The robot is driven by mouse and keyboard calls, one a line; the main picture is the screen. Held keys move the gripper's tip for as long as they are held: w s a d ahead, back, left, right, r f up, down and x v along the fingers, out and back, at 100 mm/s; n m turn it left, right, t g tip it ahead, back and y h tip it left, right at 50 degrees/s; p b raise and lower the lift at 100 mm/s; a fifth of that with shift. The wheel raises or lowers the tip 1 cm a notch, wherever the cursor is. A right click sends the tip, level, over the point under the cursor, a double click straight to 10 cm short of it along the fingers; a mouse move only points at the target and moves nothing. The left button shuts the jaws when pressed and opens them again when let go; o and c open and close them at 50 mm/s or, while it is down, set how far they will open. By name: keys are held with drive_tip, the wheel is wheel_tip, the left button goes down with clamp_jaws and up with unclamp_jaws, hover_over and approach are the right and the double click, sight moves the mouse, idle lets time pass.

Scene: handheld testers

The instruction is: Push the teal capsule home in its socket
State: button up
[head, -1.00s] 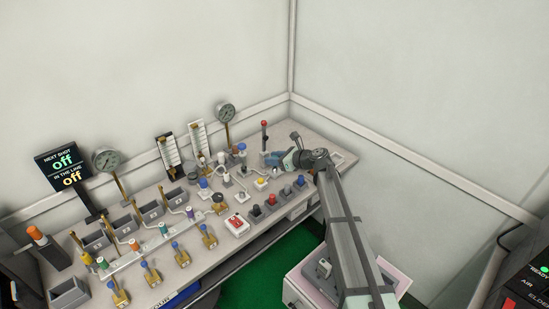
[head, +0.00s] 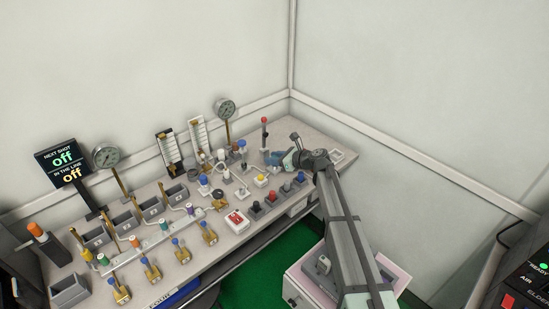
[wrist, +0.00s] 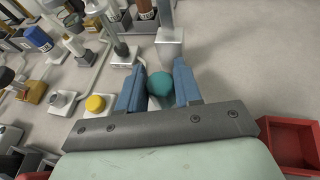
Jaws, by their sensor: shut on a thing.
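The teal capsule (wrist: 160,84) shows its rounded end between the two blue fingers of my gripper (wrist: 160,88) in the wrist view. My gripper is shut on it. In the head view my gripper (head: 274,157) is low over the right end of the bench, and the capsule cannot be made out there. The capsule's lower part is hidden, and I cannot tell whether it touches a socket. A grey block with a metal post (wrist: 169,48) stands just beyond the fingertips.
A yellow button (wrist: 95,103) sits left of the fingers. A red tray (wrist: 297,142) lies at the lower right. A red-topped post (head: 264,132) stands behind my gripper. Gauges, valves and buttons crowd the bench to the left; the bench's right end is mostly clear.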

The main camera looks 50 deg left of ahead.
drive_tip(key=o, duration=1.1)
drive_tip(key=shift+d, duration=0.1)
drive_tip(key=v, duration=1.3)
drive_tip(key=shift+d+r, duration=0.2)
drive_tip(key=shift+d, duration=0.05)
